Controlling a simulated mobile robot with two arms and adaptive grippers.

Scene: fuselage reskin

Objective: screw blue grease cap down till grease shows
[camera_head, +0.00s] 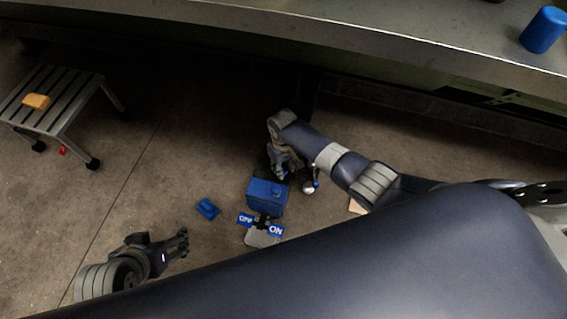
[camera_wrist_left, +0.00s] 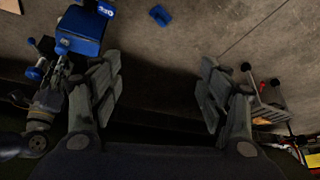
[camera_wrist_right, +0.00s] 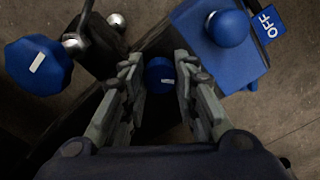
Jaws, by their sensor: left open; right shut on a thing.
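A round blue cap (camera_wrist_right: 160,75) with a white mark sits between the fingertips of my right gripper (camera_wrist_right: 160,85) in the right wrist view, and the fingers are shut on it. In the head view my right gripper (camera_head: 285,168) is beside the blue box, and the cap is hidden there. No grease can be made out. A larger faceted blue knob (camera_wrist_right: 38,66), also with a white mark, is to the left in the right wrist view. My left gripper (camera_head: 180,244) is open and empty, low at the left of the head view; its spread fingers show in the left wrist view (camera_wrist_left: 158,75).
A blue box (camera_head: 266,198) with a round knob stands by OFF and ON signs (camera_head: 276,230). A small blue piece (camera_head: 207,209) lies on the floor. A step stool (camera_head: 60,112) holds an orange block (camera_head: 37,101). A blue cylinder (camera_head: 543,30) stands on the bench (camera_head: 400,35).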

